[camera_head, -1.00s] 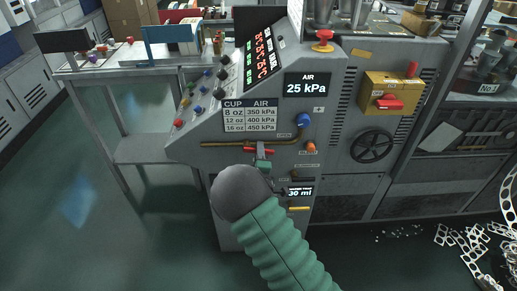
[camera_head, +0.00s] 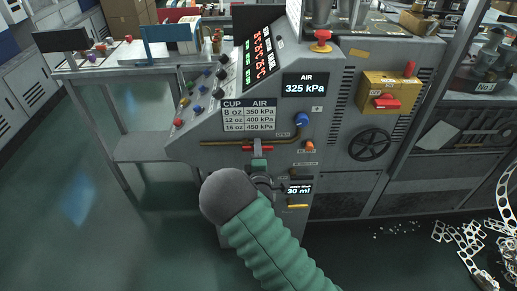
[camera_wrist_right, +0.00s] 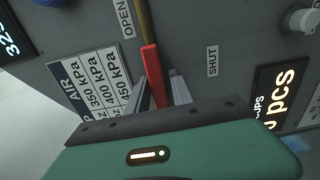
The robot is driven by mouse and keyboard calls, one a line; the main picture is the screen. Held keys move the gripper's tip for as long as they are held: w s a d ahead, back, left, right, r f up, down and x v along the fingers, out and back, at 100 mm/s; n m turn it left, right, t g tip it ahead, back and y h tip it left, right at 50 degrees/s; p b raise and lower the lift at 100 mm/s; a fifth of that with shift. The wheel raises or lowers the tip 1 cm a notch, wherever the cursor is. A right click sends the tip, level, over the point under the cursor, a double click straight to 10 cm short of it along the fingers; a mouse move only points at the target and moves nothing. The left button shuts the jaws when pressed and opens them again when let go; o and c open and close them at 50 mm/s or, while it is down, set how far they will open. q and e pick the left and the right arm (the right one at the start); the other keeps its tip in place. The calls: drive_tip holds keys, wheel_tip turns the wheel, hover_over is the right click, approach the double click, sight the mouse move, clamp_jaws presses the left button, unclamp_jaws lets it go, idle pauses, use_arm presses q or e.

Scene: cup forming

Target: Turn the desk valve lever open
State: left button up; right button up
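The valve lever (camera_head: 249,148) is a red bar by the brass pipe on the front of the grey machine. My right gripper (camera_head: 258,145) is at it, and the fingers partly cover it. In the right wrist view the red lever (camera_wrist_right: 152,72) lies between the two narrowly spaced fingers (camera_wrist_right: 160,90), which look shut on it. It runs roughly in line with the brass pipe. An OPEN label (camera_wrist_right: 125,18) is left of it and a SHUT label (camera_wrist_right: 212,61) is right of it. The air display (camera_head: 305,86) reads 325 kPa. My left gripper is not in view.
A blue knob (camera_head: 302,119) and an orange knob (camera_head: 309,145) sit right of the lever. A cup and air table (camera_head: 249,115) is above it. A black handwheel (camera_head: 370,145) is further right. The floor at left is clear; metal scrap (camera_head: 462,245) lies at right.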

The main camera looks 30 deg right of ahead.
drive_tip(key=shift+o, duration=1)
drive_tip(key=shift+r, duration=0.1)
drive_tip(key=v, duration=1.6)
drive_tip(key=shift+s+a+p, duration=0.25)
drive_tip(key=shift+s+p, duration=0.1)
drive_tip(key=shift+p, duration=0.05)
